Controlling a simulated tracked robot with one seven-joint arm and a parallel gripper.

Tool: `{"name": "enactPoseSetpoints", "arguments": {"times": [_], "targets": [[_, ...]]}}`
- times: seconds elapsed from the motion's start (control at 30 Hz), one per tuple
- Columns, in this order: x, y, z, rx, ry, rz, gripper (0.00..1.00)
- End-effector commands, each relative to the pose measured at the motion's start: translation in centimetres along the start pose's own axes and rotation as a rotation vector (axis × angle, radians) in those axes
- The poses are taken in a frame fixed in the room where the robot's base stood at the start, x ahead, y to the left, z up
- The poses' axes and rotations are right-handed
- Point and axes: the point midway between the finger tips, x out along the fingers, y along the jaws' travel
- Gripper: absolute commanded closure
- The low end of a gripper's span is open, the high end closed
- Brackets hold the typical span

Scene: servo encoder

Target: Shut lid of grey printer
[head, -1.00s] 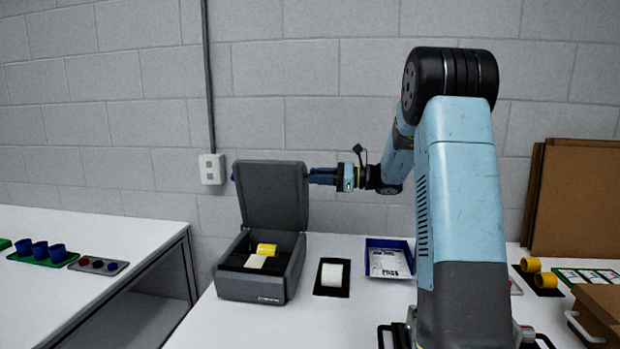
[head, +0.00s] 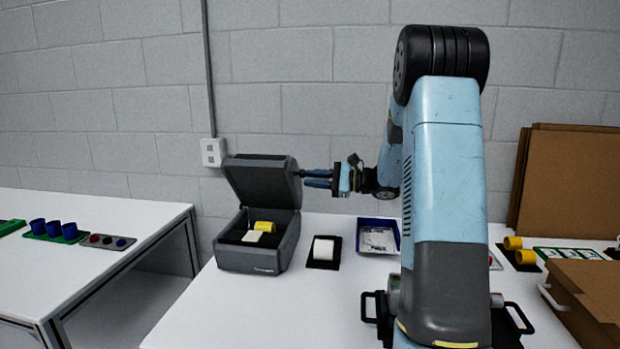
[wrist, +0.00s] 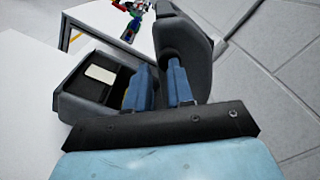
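The grey printer (head: 254,258) stands on the white table with its lid (head: 262,184) raised and leaning back. A yellow roll (head: 264,227) and a white label strip (head: 252,236) show inside it. My gripper (head: 306,178) is at the right edge of the lid, high above the table. In the wrist view the lid (wrist: 184,50) is beside and partly behind the two blue fingers (wrist: 160,88), which stand apart with a gap between them. The printer body (wrist: 82,98) is at the left there. I cannot tell whether a finger touches the lid.
Brown boards (head: 565,180) lean at the far right. A second table (head: 85,210) with blue cups stands left across a gap.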

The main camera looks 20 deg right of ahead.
Motion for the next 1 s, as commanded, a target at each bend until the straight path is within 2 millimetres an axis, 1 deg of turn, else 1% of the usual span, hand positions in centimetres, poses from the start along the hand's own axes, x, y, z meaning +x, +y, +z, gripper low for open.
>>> {"name": "enactPoseSetpoints", "arguments": {"times": [0.03,0.27,0.4,0.43,0.63,1.0], "targets": [[1.5,0.2,0.8,-0.006,-0.027,0.016,0.67],[1.7,0.2,0.9,-0.009,-0.03,0.017,0.46],[1.7,0.2,1.0,-0.01,-0.032,0.018,0.46],[0.6,-0.1,0.5,-0.008,-0.016,0.01,0.46],[0.1,-0.1,0.5,-0.006,-0.013,0.007,0.46],[-2.3,-0.1,0.1,-0.002,-0.004,0.003,0.46]]}}
